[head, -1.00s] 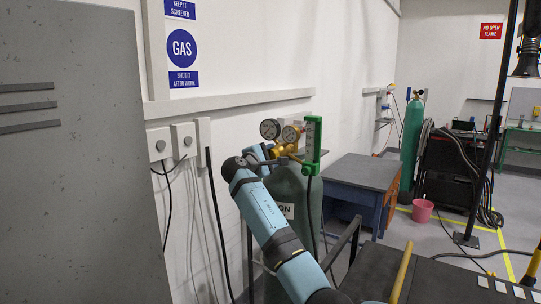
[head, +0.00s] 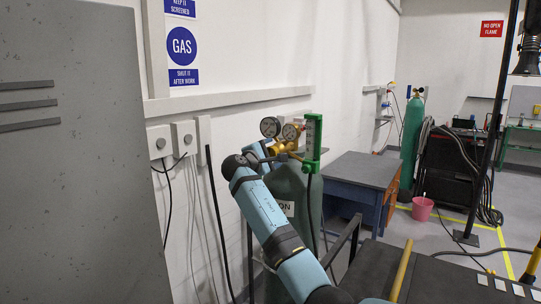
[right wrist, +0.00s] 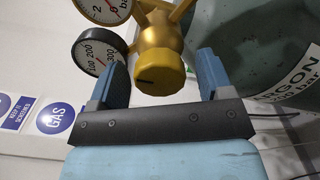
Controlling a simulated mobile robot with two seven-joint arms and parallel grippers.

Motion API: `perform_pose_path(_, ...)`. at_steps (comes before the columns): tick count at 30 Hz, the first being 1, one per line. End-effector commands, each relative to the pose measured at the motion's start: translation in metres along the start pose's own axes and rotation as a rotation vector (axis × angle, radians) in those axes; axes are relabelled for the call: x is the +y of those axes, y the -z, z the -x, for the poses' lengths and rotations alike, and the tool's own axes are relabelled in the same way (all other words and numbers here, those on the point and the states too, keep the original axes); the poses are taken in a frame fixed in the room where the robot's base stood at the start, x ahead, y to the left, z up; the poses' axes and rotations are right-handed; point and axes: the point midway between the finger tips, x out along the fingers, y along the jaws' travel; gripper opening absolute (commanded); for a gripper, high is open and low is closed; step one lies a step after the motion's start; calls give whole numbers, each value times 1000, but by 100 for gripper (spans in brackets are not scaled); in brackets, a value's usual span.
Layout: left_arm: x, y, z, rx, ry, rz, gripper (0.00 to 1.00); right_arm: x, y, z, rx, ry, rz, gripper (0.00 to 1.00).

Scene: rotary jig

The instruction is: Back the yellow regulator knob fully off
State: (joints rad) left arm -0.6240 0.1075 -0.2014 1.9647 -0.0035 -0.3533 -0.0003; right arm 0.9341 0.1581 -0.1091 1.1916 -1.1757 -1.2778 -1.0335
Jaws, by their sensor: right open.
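The yellow regulator knob (right wrist: 160,72) shows in the right wrist view, below the brass regulator body (right wrist: 160,32). It carries a dark mark on its front. My right gripper (right wrist: 162,75) is open, with one blue finger on each side of the knob and a visible gap on both sides. In the head view the brass regulator (head: 282,146) sits on top of the green gas cylinder (head: 288,188), with two round gauges (head: 270,127) and a green flowmeter (head: 313,137). There my right gripper (head: 266,152) is beside the regulator, and the knob is hidden behind it. My left gripper is not in view.
A grey cabinet (head: 75,150) fills the left side. The wall with grey boxes (head: 172,140) and hanging cables is close behind the cylinder. A dark bench (head: 440,282) is at front right. A blue-sided table (head: 352,180) stands beyond the cylinder.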

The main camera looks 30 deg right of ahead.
Motion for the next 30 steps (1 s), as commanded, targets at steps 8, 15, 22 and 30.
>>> perform_pose_path(8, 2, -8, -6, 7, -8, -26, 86, -3, 2, 33, 2, -1, -3, 73)
perform_pose_path(15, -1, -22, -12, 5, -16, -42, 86, -3, 2, 89, 3, -1, -3, 73)
perform_pose_path(22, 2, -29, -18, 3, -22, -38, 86, -2, 1, 126, 1, 0, 0, 73)
perform_pose_path(30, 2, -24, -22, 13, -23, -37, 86, 0, 0, 139, 0, 0, 0, 73)
